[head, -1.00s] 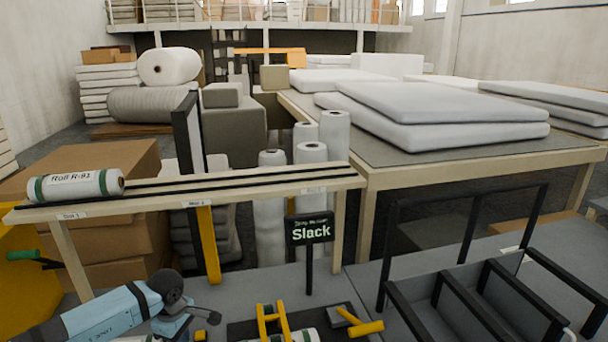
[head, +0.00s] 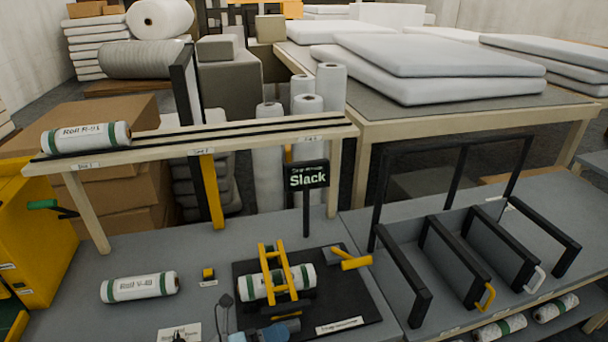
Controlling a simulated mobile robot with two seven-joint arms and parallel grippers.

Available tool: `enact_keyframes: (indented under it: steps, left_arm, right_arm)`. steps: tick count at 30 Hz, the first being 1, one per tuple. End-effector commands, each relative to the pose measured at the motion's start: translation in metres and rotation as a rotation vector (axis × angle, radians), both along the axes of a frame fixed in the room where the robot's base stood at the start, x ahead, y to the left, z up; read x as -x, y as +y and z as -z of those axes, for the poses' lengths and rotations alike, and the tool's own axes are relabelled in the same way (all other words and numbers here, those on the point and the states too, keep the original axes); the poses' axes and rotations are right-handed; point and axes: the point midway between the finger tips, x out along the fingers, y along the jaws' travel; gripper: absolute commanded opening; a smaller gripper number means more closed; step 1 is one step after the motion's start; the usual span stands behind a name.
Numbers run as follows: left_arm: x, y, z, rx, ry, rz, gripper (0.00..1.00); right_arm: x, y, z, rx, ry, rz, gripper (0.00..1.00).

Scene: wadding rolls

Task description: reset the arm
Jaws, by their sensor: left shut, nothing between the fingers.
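My right gripper is not in view.
Roll R-91 (head: 86,137) lies on the wooden rack (head: 230,138). Another labelled roll (head: 139,287) lies on the bench at left. A yellow frame (head: 278,270) stands over a roll on the mat (head: 365,310). A Slack sign (head: 307,176) and black-framed dividers (head: 453,258) stand to the right.

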Motion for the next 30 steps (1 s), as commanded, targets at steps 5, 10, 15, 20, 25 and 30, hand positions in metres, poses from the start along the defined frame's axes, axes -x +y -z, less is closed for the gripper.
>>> enact_keyframes:
  steps: [5,10,15,20,25,30]
  left_arm:
    - [0.016,0.041,0.006,0.471,0.587,-0.387,0.00]
    - [0.057,0.098,0.054,0.878,1.151,-0.727,0.00]
    - [0.116,0.132,0.098,1.173,1.566,-0.969,0.00]
    - [0.148,0.143,0.116,1.302,1.750,-1.073,0.00]
    - [0.153,0.145,0.119,1.323,1.781,-1.089,0.00]
    - [0.153,0.145,0.119,1.319,1.778,-1.087,0.00]
  right_arm:
    - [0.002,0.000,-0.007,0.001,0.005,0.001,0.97]
    - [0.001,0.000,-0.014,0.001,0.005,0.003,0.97]
    - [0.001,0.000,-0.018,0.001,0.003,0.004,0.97]
    - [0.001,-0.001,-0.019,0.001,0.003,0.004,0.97]
    - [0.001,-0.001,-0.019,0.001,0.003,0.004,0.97]
    - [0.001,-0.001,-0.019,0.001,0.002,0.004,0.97]
